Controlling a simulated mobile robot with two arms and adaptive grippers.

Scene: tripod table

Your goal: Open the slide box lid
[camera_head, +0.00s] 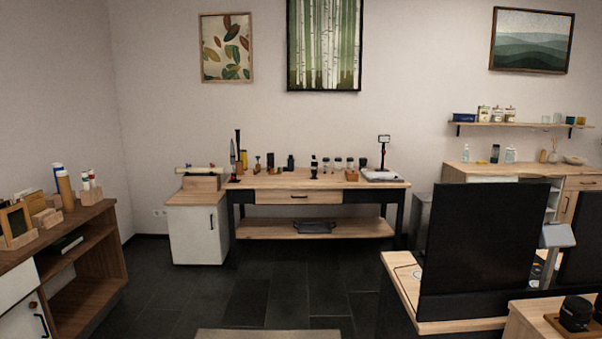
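I cannot pick out a slide box or its lid with certainty in the head view. A wooden box-like block (202,183) sits on the white cabinet by the back wall, with a pale rod-like thing lying across its top. Small wooden pieces, one like a frame (15,222), stand on the brown shelf unit at the left. They are too small to tell in detail. Neither of my grippers shows in this view.
A long wooden workbench (331,185) with small bottles stands against the back wall. The white cabinet (192,236) adjoins its left end. The brown shelf unit (95,225) is at left. A dark panel (478,250) rises from a table at right. The middle floor is open.

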